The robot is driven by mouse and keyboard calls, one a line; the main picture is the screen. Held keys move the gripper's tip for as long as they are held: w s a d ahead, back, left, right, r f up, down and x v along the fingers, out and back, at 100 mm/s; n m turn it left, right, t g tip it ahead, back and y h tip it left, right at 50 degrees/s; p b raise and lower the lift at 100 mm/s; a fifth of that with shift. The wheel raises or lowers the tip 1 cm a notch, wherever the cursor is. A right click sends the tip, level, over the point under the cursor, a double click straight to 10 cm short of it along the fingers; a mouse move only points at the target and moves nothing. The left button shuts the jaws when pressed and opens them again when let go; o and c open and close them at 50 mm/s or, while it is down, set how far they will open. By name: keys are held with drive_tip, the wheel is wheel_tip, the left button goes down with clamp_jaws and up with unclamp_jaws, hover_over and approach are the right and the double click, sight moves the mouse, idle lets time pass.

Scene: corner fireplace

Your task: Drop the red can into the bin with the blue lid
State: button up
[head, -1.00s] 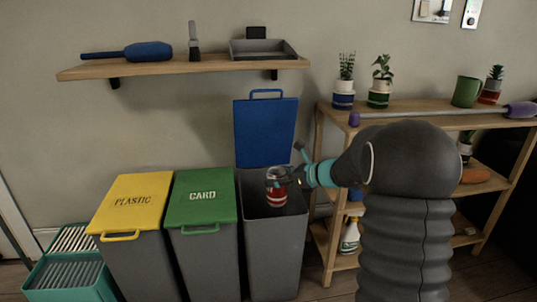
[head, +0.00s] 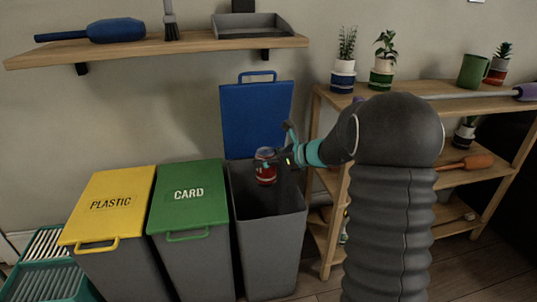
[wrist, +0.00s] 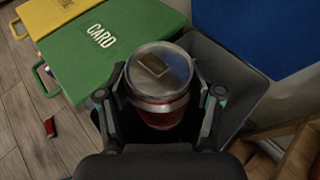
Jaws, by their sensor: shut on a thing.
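The red can (head: 265,168) is held upright in my gripper (head: 276,163), which is shut on it. In the wrist view the can's silver top (wrist: 160,68) shows between the two fingers of my gripper (wrist: 157,98). The grey bin with the blue lid (head: 270,245) stands below, and its blue lid (head: 257,122) is raised open against the wall. The can is over the bin's open mouth, near its rim in the head view. The bin's floor is hidden.
To the left stand the bin with the green CARD lid (head: 188,196) and the bin with the yellow PLASTIC lid (head: 108,205), both shut. A wooden shelf unit (head: 328,250) stands close on the right. A small red object (wrist: 49,127) lies on the floor.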

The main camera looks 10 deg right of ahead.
wheel_tip(320, 180, down, 9)
drive_tip(key=b, duration=0.6)
drive_tip(key=o, duration=0.9)
drive_tip(key=shift+c, duration=0.2)
